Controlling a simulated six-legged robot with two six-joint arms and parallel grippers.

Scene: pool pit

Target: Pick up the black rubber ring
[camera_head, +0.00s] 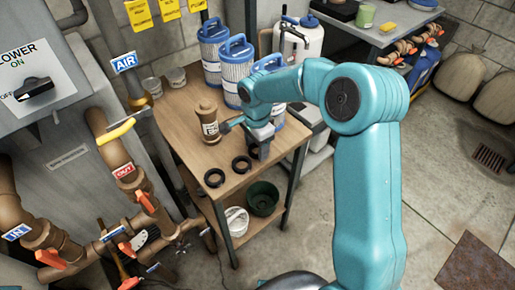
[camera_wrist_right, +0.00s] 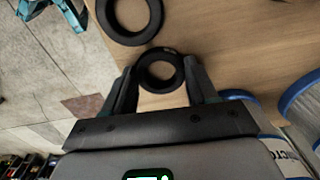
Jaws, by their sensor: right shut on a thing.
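My right gripper (camera_head: 256,152) is over the wooden workbench top, near its right side. In the right wrist view its fingers (camera_wrist_right: 162,92) are shut on a black rubber ring (camera_wrist_right: 160,71), which sits between the fingertips. The held ring is mostly hidden by the gripper in the head view. Two other black rings lie flat on the bench in the head view, one close to the gripper (camera_head: 241,165) and one nearer the front edge (camera_head: 214,178). The wrist view also shows another ring (camera_wrist_right: 130,18) beyond the held one. My left gripper is not in view.
Blue-and-white filter cartridges (camera_head: 213,52) stand behind. Pipes with a yellow handle (camera_head: 116,132) flank the left. A dark green bowl (camera_head: 263,198) and a white basket (camera_head: 236,221) sit on the lower shelf.

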